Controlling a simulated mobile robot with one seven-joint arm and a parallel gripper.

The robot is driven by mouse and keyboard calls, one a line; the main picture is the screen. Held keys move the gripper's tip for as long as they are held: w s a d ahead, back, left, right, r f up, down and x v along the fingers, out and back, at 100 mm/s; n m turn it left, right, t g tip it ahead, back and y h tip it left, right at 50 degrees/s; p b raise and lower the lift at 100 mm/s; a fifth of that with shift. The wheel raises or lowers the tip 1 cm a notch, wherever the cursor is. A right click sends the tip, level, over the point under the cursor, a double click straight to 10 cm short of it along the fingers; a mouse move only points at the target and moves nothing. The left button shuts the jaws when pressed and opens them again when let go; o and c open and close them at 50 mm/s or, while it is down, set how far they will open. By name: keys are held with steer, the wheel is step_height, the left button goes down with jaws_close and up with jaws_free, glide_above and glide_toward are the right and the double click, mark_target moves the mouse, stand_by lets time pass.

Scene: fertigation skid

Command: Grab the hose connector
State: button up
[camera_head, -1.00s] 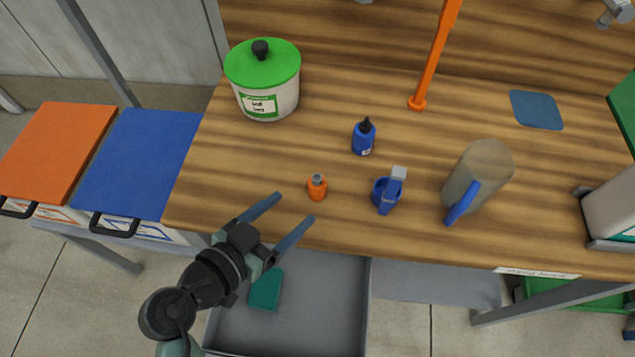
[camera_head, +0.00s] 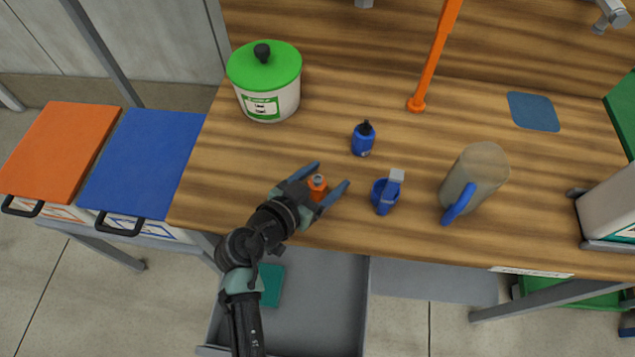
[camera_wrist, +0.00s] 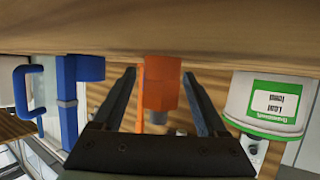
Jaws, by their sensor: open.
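The hose connector (camera_head: 317,184) is a small orange piece with a grey tip, standing upright near the front edge of the wooden bench. My gripper (camera_head: 327,180) is open, with one finger on each side of the connector. In the wrist view the connector (camera_wrist: 162,88) sits between the two spread fingers (camera_wrist: 162,92), with a visible gap on both sides. That view appears upside down, with the bench top above.
A blue dropper bottle (camera_head: 363,139) stands behind the connector, and a blue part with a grey tab (camera_head: 387,191) stands to its right. A jug with a blue handle (camera_head: 476,177) is farther right. A green-lidded tub (camera_head: 265,82) stands back left. An open grey drawer (camera_head: 315,300) lies below the edge.

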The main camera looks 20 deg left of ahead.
jaws_close()
stand_by(0.4)
